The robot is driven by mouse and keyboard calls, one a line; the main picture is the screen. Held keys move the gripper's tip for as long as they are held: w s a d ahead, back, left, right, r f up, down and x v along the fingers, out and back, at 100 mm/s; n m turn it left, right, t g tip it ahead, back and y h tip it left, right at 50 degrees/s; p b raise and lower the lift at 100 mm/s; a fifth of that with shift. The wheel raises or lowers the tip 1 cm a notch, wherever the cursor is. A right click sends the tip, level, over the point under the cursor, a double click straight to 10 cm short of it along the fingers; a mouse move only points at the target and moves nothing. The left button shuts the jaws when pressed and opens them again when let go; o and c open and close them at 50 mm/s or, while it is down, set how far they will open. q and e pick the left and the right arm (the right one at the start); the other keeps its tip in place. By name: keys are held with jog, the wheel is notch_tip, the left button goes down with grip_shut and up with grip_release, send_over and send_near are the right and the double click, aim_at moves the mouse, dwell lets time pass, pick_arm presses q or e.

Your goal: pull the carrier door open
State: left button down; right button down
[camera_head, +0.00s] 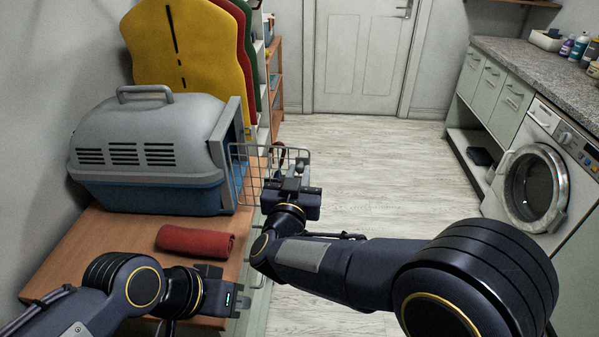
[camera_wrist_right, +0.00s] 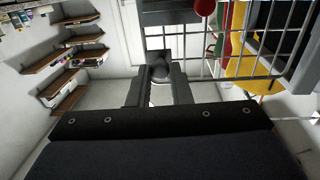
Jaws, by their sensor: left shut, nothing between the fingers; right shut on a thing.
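The pet carrier (camera_head: 150,145), grey on top and blue below, sits on a wooden table with its opening facing right. Its wire door (camera_head: 250,172) stands swung out to the right of the opening; its bars also show in the wrist view (camera_wrist_right: 225,72). My right gripper (camera_head: 286,183) is at the door's outer end. In the wrist view its fingers (camera_wrist_right: 159,82) are shut on a dark rounded part of the door, likely its latch (camera_wrist_right: 158,62). My left gripper (camera_head: 232,300) is shut and empty near the table's front edge, apart from the carrier; its fingertips are hard to make out.
A rolled red towel (camera_head: 196,241) lies on the table (camera_head: 75,240) before the carrier. Yellow, red and green padded shapes (camera_head: 190,45) stand behind it. The floor (camera_head: 365,165) to the right is clear, up to a washing machine (camera_head: 535,185) and counter.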

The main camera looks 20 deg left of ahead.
jog(key=c, duration=1.3)
grip_release()
jog(key=shift+c, duration=0.2)
notch_tip(320, 180, up, 3)
jog(key=s+d+r+p, duration=0.1)
jog(key=s+d+r, duration=0.4)
jog(key=s+r, duration=0.5)
jog(key=s, duration=0.3)
jog(key=shift+d+r, duration=0.1)
